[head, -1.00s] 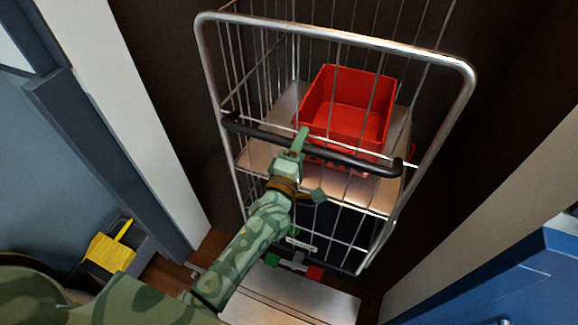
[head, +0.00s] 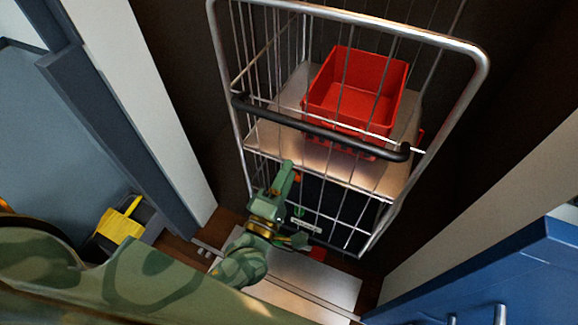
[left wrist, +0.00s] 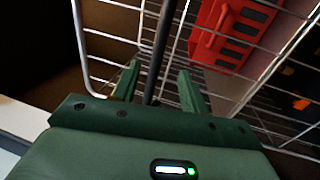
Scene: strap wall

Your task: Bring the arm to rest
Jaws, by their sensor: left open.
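My left gripper (head: 292,205) is open and empty in the head view. It is in front of the lower part of the wire roll cage (head: 478,85), below the cage's black handle bar (head: 320,130) and apart from it. In the left wrist view, the two green fingers (left wrist: 160,72) stand apart, and the black bar (left wrist: 160,45) shows in the gap between them. Whether a finger touches the cage wires cannot be told. My right gripper is not in view.
A red crate (head: 352,90) sits on the cage's shelf (head: 290,150). A white wall panel (head: 140,90) is at left, with a yellow object (head: 119,224) beside it. A blue cabinet (head: 490,270) is at lower right. Dark space surrounds the cage.

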